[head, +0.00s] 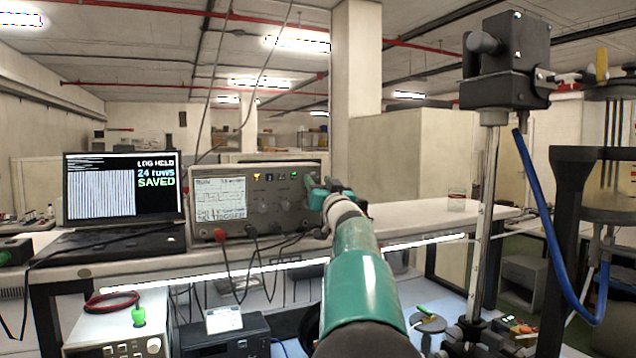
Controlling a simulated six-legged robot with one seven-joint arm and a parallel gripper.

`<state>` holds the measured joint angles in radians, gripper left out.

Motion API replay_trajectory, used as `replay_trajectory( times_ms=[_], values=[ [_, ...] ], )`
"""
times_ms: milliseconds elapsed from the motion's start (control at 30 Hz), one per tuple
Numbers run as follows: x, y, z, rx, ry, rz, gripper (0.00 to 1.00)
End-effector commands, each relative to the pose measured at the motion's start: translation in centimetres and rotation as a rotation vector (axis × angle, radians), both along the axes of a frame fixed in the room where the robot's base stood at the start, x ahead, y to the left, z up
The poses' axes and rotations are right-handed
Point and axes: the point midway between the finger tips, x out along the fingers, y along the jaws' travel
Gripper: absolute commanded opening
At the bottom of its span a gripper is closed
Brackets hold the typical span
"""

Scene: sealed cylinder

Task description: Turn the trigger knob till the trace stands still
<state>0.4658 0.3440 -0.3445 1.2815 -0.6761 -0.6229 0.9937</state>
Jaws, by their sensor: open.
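The oscilloscope (202,233) stands on the bench left of centre, facing me. Round knobs (263,207) and coloured marks show right of the screen. My green arm reaches up from the bottom, and my gripper (318,190) is at the right end of the scope's front. The gripper is open, with no object visible between its fingers. I cannot tell which knob is the trigger knob; my gripper covers part of the panel's right end. Contact with the panel cannot be told.
A laptop (125,190) left of the scope reads LOG HELD, 24 rows SAVED. Red and black leads (222,258) hang from the scope's front. A tall clamp stand (488,200) with a blue hose rises at right. The bench right of my gripper is mostly clear.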

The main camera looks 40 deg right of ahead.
Motion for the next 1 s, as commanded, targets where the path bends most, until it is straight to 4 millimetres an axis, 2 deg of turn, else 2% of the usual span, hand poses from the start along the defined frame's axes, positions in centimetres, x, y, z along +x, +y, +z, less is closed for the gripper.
replay_trajectory(
  times_ms=[133,400,467,633,1000],
  values=[
    [0.93,-0.22,0.26,0.000,0.001,0.000,0.44],
    [1.01,-0.26,0.33,0.000,0.001,0.000,0.44],
    [1.00,-0.27,0.33,0.000,0.001,0.000,0.34],
    [0.99,-0.27,0.33,0.000,0.001,0.000,0.01],
    [0.94,-0.39,0.30,-0.038,0.013,-0.002,0.00]
  ],
)
